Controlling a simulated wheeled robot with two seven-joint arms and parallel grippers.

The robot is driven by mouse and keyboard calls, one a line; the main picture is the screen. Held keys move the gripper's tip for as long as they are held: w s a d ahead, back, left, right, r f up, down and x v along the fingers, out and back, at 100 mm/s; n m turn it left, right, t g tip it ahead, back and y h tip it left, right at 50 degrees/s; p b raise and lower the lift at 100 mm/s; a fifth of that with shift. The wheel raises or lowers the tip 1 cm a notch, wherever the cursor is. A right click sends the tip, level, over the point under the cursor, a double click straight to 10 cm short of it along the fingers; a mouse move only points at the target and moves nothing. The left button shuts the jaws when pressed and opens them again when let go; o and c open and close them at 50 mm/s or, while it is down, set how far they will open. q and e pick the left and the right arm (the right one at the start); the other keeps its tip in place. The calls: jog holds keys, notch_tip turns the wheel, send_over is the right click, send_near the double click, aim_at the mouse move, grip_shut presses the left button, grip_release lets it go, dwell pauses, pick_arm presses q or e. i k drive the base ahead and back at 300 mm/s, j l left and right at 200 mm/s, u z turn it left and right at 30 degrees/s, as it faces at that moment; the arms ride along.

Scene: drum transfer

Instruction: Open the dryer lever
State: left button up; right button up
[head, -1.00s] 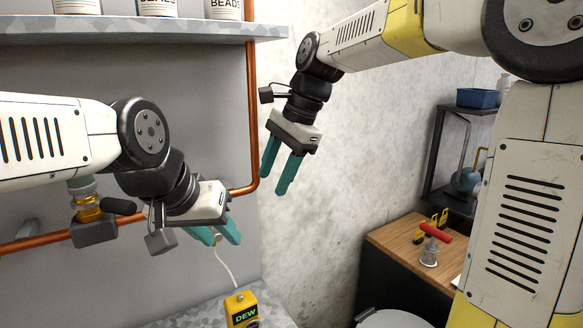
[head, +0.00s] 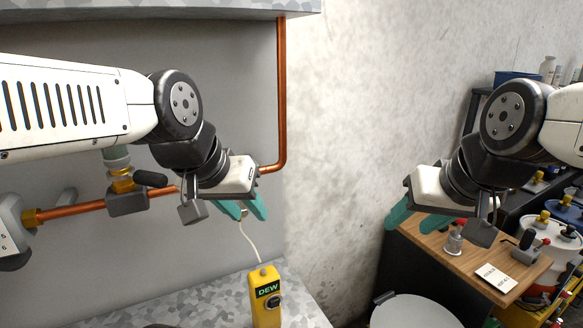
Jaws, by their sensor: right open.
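A valve with a black lever handle (head: 150,179) and a brass and grey body (head: 124,194) sits on the copper pipe along the left wall. I cannot tell whether it is the dryer lever. My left gripper (head: 243,211) is right of and slightly below it, with teal fingers in front of the wall. A small pale piece with a cord shows between these fingers; whether they grip it is unclear. My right gripper (head: 412,215) is open, pointing down-left before the concrete wall, with its fingers overlapping the far edge of the wooden bench (head: 459,252).
A yellow DEW meter (head: 265,298) stands on the speckled counter (head: 300,291), with a pale cord (head: 251,243) rising from it. A grey round lid (head: 414,312) is at the bottom. Drums (head: 553,255) stand right. A shelf (head: 200,8) crosses the top left.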

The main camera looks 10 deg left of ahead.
aim_at(147, 177)
jog(key=j+u, duration=0.1)
jog(key=u, duration=2.2)
